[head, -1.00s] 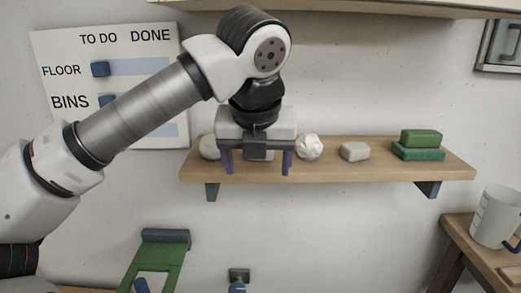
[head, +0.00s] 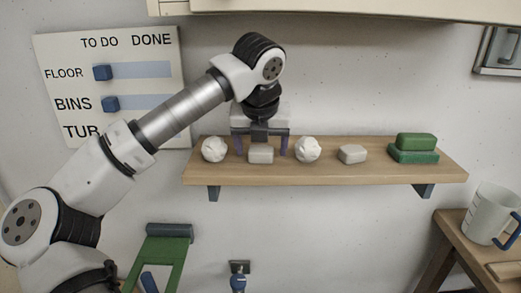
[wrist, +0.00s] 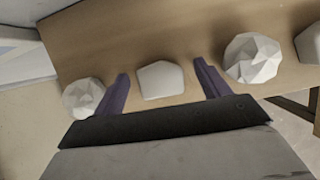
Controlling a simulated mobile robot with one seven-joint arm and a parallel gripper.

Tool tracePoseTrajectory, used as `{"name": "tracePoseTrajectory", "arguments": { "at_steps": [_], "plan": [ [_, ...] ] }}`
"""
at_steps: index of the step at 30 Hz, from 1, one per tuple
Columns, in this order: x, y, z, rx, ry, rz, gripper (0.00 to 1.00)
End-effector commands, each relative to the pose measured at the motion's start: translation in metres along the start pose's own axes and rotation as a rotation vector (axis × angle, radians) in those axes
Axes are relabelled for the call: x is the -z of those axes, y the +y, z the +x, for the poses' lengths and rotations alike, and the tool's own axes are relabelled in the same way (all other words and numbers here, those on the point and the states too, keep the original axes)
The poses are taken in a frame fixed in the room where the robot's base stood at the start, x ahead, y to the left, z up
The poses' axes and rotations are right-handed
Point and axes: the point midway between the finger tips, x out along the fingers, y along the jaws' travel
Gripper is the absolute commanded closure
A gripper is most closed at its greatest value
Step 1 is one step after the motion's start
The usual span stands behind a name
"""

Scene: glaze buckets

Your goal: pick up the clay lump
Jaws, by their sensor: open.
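A pale grey, blocky lump (head: 261,155) lies on the wooden shelf (head: 330,174); it shows between the fingers in the wrist view (wrist: 160,81). My gripper (head: 262,148) is open over it, one purple finger on each side, not closed on it. White faceted round lumps lie to its left (head: 213,150) and right (head: 307,149), just outside the fingers; the wrist view shows both, left (wrist: 83,98) and right (wrist: 252,58). A second grey block (head: 352,154) lies further right. I cannot tell by look alone which is clay.
Stacked green blocks (head: 415,148) stand at the shelf's right end. A cabinet edge (head: 350,7) overhangs above. A to-do board (head: 150,45) hangs on the wall at left. A mug (head: 489,215) stands on a side table at right.

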Motion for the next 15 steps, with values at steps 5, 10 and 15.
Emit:
{"name": "tracePoseTrajectory", "arguments": {
  "at_steps": [5, 10, 15],
  "plan": [
    [0.0004, 0.0000, 0.0003, 0.000, 0.000, 0.000, 0.30],
    [0.0005, 0.0000, 0.0001, 0.000, 0.000, 0.000, 0.52],
    [0.0005, 0.0000, 0.0000, 0.000, 0.000, 0.000, 0.74]
  ]
}}
